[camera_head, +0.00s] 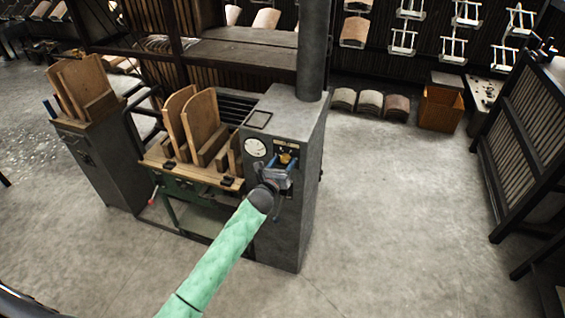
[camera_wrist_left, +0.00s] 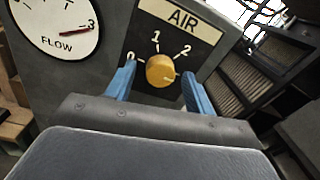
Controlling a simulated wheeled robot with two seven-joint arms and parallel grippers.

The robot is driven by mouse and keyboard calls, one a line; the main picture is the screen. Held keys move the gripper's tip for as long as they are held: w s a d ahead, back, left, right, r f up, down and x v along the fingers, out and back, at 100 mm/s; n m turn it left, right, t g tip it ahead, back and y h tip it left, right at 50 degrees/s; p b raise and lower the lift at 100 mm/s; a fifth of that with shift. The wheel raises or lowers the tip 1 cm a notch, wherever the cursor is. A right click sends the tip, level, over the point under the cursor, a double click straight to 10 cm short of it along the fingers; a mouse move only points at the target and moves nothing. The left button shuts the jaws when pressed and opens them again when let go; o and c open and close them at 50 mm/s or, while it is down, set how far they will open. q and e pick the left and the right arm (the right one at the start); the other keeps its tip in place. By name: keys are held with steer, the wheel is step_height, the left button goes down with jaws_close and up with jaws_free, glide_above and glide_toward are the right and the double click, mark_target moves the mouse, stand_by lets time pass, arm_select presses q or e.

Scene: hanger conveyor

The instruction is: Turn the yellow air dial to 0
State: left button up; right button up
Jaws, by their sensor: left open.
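The yellow air dial (camera_wrist_left: 160,71) is a round knob on a black plate under the AIR label (camera_wrist_left: 183,20). The numbers 0, 1 and 2 show around it. A dark mark on the knob points right, past the 2; any number there is hidden. In the head view the dial (camera_head: 285,158) is on the front of the grey cabinet (camera_head: 287,232). My left gripper (camera_wrist_left: 159,75) is open, with its blue fingers on either side of the dial. I cannot tell whether they touch it. My left gripper also shows in the head view (camera_head: 283,163). My right gripper is not in view.
A white FLOW gauge (camera_wrist_left: 55,25) sits left of the dial, its red needle near 3. A bench (camera_head: 190,172) with wooden tile forms stands left of the cabinet. A dark slatted frame (camera_head: 525,115) is at the right. The floor between is clear.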

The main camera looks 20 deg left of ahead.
arm_select(q)
steer(key=c, duration=1)
